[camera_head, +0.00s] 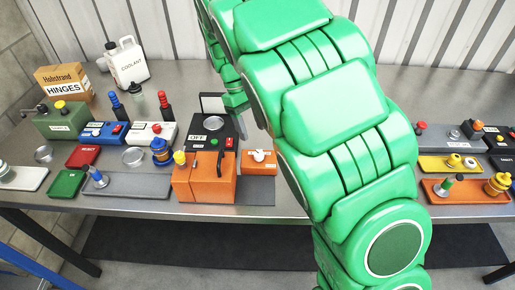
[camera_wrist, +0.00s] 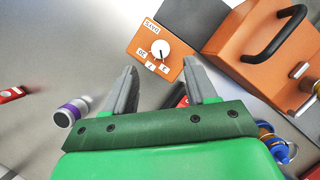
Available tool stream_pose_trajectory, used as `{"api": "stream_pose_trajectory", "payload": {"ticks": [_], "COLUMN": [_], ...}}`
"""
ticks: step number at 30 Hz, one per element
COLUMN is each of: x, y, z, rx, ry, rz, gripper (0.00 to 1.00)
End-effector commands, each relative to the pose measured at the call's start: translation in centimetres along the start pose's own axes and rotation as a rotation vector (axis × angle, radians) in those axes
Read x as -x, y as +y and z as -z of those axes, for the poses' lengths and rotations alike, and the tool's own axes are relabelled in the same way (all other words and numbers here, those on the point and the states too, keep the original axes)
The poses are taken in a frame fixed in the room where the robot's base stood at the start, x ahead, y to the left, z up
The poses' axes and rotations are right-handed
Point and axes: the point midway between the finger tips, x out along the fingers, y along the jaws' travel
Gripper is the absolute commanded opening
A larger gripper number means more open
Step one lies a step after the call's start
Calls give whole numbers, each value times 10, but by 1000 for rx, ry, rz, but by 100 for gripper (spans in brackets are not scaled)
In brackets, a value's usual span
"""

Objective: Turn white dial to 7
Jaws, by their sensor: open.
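The white dial (camera_wrist: 160,50) is a round knob on a small orange box (camera_wrist: 136,42) in the wrist view. A dark mark shows on its face, but I cannot tell surely which label it points at. In the head view the dial (camera_head: 259,155) shows on the orange box (camera_head: 250,166), right of the large orange box. My gripper (camera_wrist: 160,68) is open and empty, its fingers apart, with the dial in view beyond and between the fingertips. In the head view the gripper (camera_head: 236,106) is partly hidden by my arm.
A large orange box (camera_wrist: 250,50) with a black handle (camera_wrist: 275,35) stands right of the dial's box in the wrist view. A black box (camera_head: 210,128) with a raised lid stands behind. A white-purple cylinder (camera_wrist: 72,112) lies at left on bare metal table.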

Motion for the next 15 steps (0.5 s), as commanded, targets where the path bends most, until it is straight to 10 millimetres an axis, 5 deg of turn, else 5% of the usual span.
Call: {"api": "stream_pose_trajectory", "payload": {"ticks": [15], "x": [-30], "y": [0], "z": [4], "rx": [11], "ry": [-4], "rz": [-3], "gripper": [56]}}
